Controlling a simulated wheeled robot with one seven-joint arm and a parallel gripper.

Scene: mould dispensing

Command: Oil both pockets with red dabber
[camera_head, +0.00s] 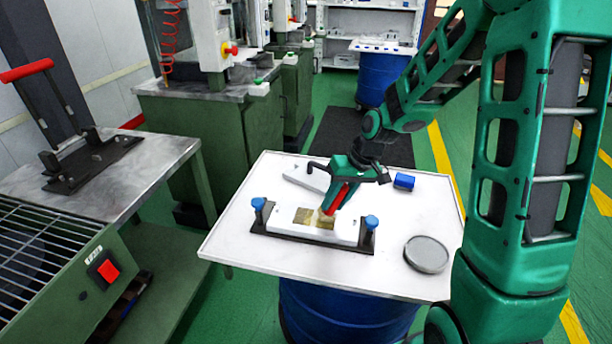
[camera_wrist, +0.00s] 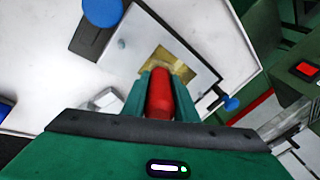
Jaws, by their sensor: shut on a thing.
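My gripper (camera_head: 343,190) is shut on the red dabber (camera_head: 338,198), which is tilted with its tip down at the mould. The dabber also shows between the fingers in the wrist view (camera_wrist: 160,97). The white mould (camera_head: 285,225) lies on a black base with a blue knob at each end. Its left pocket (camera_head: 303,215) is brownish and uncovered. The dabber's pale head is at the right pocket (camera_head: 327,224) and partly hides it. Whether the head touches the pocket floor is unclear. In the wrist view one yellowish pocket (camera_wrist: 176,66) shows just beyond the dabber.
The mould stands on a white tabletop (camera_head: 230,235) over a blue drum. Blue knobs (camera_head: 258,204) and (camera_head: 371,221) stick up beside the mould. A metal bench stands at the left.

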